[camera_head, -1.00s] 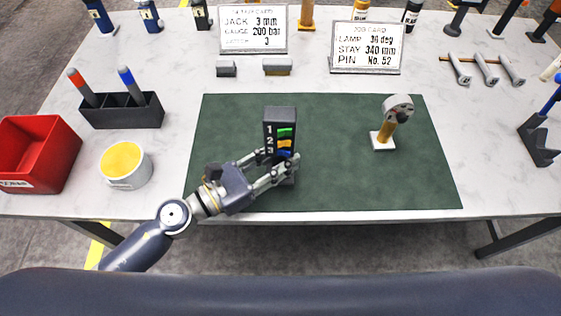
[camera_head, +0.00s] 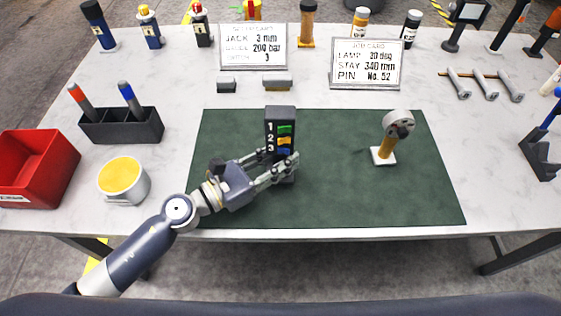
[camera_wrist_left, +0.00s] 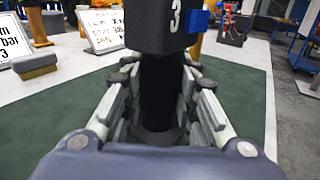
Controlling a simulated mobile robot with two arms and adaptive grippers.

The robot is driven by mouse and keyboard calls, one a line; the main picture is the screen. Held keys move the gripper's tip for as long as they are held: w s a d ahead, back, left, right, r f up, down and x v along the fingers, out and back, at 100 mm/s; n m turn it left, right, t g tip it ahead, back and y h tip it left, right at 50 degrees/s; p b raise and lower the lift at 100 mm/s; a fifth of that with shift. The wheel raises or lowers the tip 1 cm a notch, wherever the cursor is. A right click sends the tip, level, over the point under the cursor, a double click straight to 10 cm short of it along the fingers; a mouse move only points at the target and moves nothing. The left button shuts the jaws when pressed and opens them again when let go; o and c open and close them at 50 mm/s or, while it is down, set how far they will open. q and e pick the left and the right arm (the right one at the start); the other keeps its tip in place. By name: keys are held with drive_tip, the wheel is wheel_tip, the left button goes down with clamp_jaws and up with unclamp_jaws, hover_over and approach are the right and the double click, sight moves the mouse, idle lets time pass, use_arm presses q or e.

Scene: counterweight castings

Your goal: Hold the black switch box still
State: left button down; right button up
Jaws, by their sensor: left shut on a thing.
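The black switch box (camera_head: 279,116) stands upright on the green mat (camera_head: 340,190), left of its middle. Its face bears the numbers 1, 2 and 3 beside green, yellow and blue switches. My left gripper (camera_head: 280,168) is shut on the lower part of the box, coming in from the left front. In the left wrist view the fingers (camera_wrist_left: 163,100) lie on both sides of the dark column below the box's head (camera_wrist_left: 155,25), where the 3 and a blue switch show. My right gripper is in neither view.
A grey dial on a yellow post (camera_head: 398,125) stands on the mat's right side. A yellow-topped white pot (camera_head: 123,181), a red bin (camera_head: 35,170) and a black pen holder (camera_head: 120,126) are at left. Two cards (camera_head: 253,47) and grey blocks stand behind the mat.

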use_arm(q)
drive_tip(key=shift+w+f+b, duration=0.2)
drive_tip(key=shift+w+b, duration=0.25)
drive_tip(key=shift+w, duration=0.75)
drive_tip(key=shift+w+f+b, duration=0.2)
drive_tip(key=shift+w+b, duration=0.25)
drive_tip(key=shift+w, duration=0.75)
drive_tip(key=shift+w+f+b, duration=0.2)
drive_tip(key=shift+w+b, duration=0.25)
drive_tip(key=shift+w, duration=0.75)
drive_tip(key=shift+f+b, duration=0.75)
drive_tip(key=shift+b, duration=0.05)
drive_tip(key=shift+s+f+b, duration=0.1)
drive_tip(key=shift+f+b, duration=0.3)
drive_tip(key=c, duration=2.1)
unclamp_jaws()
drive_tip(key=shift+f, duration=0.15)
drive_tip(key=shift+c, duration=0.2)
clamp_jaws()
